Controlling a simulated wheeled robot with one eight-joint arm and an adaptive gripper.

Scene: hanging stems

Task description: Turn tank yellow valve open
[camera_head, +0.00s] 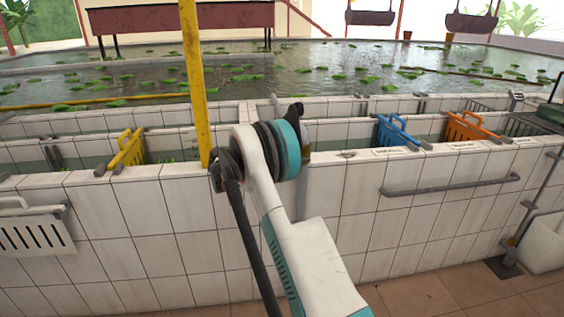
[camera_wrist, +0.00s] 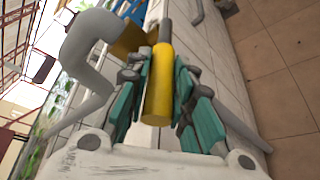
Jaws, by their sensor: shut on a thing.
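In the wrist view, my gripper (camera_wrist: 160,75) is shut on a yellow cylindrical handle (camera_wrist: 157,95), which lies lengthwise between its teal-padded fingers. A dark grey rod (camera_wrist: 165,31) runs out of the handle's far end. A thick grey bent pipe (camera_wrist: 82,45) is close on the left, with a yellow-brown part (camera_wrist: 128,42) beside it. How the handle joins these parts is not clear. In the head view, my arm covers the gripper and the handle; the arm reaches to the white-tiled tank wall (camera_head: 350,215).
A yellow pole (camera_head: 193,80) rises just left of my arm. Yellow (camera_head: 127,152), blue (camera_head: 395,133) and orange (camera_head: 468,128) panels sit in the tiled channels. A metal rail (camera_head: 450,186) is fixed to the wall at right. The tiled floor (camera_head: 440,295) at lower right is clear.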

